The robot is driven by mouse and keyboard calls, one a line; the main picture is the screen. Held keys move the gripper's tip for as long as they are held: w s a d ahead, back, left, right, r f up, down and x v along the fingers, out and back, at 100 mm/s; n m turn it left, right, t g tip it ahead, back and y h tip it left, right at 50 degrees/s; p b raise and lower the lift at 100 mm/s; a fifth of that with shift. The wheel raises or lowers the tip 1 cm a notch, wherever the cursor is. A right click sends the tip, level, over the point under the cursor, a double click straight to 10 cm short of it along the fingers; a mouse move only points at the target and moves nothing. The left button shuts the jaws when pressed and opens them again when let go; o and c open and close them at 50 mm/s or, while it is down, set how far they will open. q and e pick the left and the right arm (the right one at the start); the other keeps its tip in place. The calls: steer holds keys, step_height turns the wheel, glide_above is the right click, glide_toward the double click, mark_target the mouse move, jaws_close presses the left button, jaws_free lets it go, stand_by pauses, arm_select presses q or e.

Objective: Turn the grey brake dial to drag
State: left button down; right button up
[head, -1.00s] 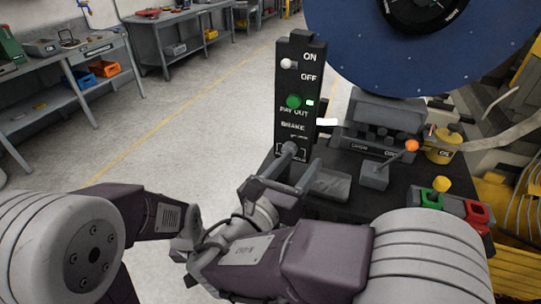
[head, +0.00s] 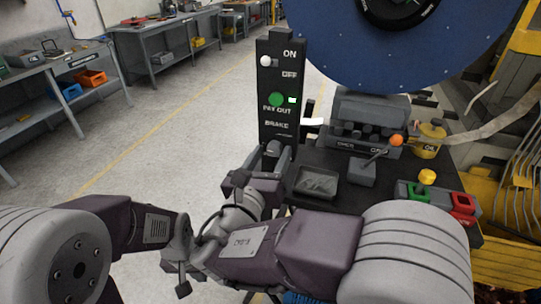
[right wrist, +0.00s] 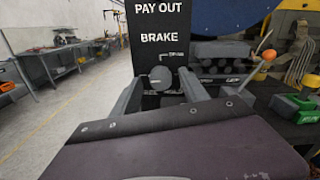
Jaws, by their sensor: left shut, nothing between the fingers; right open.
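The grey brake dial (right wrist: 161,78) sits under the word BRAKE on the black control panel (right wrist: 157,20). A small label above it is too blurred to read, and lettering below it is partly covered. My right gripper (right wrist: 160,90) is open, one finger on each side of the dial. I cannot tell whether the fingers touch it. In the head view my right gripper (head: 269,160) is at the foot of the panel (head: 280,75) and largely covers the dial. My left gripper (head: 184,287) hangs low on the left, shut and empty, partly hidden by the arms.
Above BRAKE are a green PAY OUT button (head: 276,99) and a white ON/OFF switch (head: 266,61). Right of the panel are a grey tray (head: 316,183), an orange-tipped lever (head: 396,141) and a big blue disc (head: 400,50). The floor to the left is clear.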

jaws_close()
steer(key=m+b, duration=0.4)
steer(key=shift+f+m, duration=0.2)
steer(key=shift+m, duration=0.1)
steer(key=m+b, duration=0.9)
steer(key=shift+b, duration=0.35)
steer(key=m+b, duration=0.2)
steer(key=shift+m+b, duration=0.35)
steer(key=shift+m, duration=0.05)
steer(key=shift+r+m+b, duration=0.15)
steer(key=shift+m+b, duration=0.4)
steer(key=shift+m, duration=0.15)
